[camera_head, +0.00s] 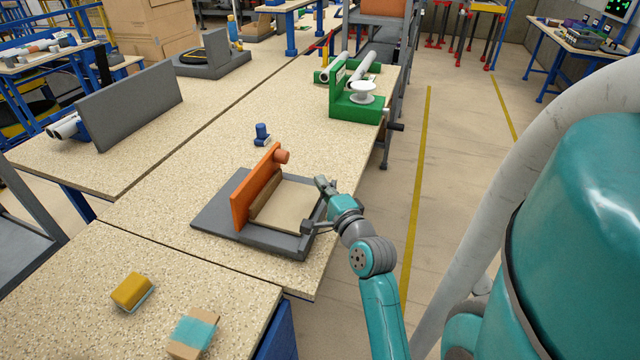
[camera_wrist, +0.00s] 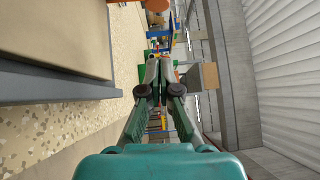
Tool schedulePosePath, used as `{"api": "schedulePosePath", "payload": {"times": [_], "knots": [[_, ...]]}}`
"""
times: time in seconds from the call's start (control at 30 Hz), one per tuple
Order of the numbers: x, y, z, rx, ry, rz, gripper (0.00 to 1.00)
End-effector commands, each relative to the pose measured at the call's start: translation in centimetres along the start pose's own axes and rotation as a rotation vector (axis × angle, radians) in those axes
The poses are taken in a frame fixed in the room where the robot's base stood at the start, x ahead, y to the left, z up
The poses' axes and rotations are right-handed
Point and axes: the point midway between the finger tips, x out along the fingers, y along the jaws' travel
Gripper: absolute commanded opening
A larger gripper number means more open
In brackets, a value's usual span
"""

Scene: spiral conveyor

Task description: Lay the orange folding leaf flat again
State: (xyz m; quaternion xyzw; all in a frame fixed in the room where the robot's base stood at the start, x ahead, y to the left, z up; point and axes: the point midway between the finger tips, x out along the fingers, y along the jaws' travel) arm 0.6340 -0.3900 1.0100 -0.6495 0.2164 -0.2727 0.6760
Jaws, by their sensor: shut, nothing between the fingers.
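The orange folding leaf (camera_head: 257,190) stands upright on a dark grey base plate (camera_head: 215,215), with a round orange knob (camera_head: 283,156) at its upper right. A brown roll or bar lies along the leaf's right foot, beside a flat beige panel (camera_head: 290,208) on the plate. My gripper (camera_head: 321,184) is at the right edge of the plate, to the right of the leaf and apart from it. In the wrist view my gripper (camera_wrist: 158,66) is shut and empty. That view shows the edge of the plate (camera_wrist: 60,90) at left; the leaf cannot be made out there.
A small blue part (camera_head: 262,134) stands behind the leaf. A green fixture (camera_head: 355,105) with a white spool is at the back right. A yellow block (camera_head: 132,291) and a teal-and-tan block (camera_head: 193,332) lie at the front left. The aisle at right is clear.

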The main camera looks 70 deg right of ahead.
Motion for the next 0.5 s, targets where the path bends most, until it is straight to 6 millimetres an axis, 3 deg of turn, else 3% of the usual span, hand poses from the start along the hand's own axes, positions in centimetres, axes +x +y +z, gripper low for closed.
{"api": "schedulePosePath", "payload": {"times": [0.43,0.5], "knots": [[7.6,-0.1,0.1,-0.002,-0.001,-0.002,0.0],[8.3,0.0,1.0,-0.002,-0.004,0.0,0.0]]}}
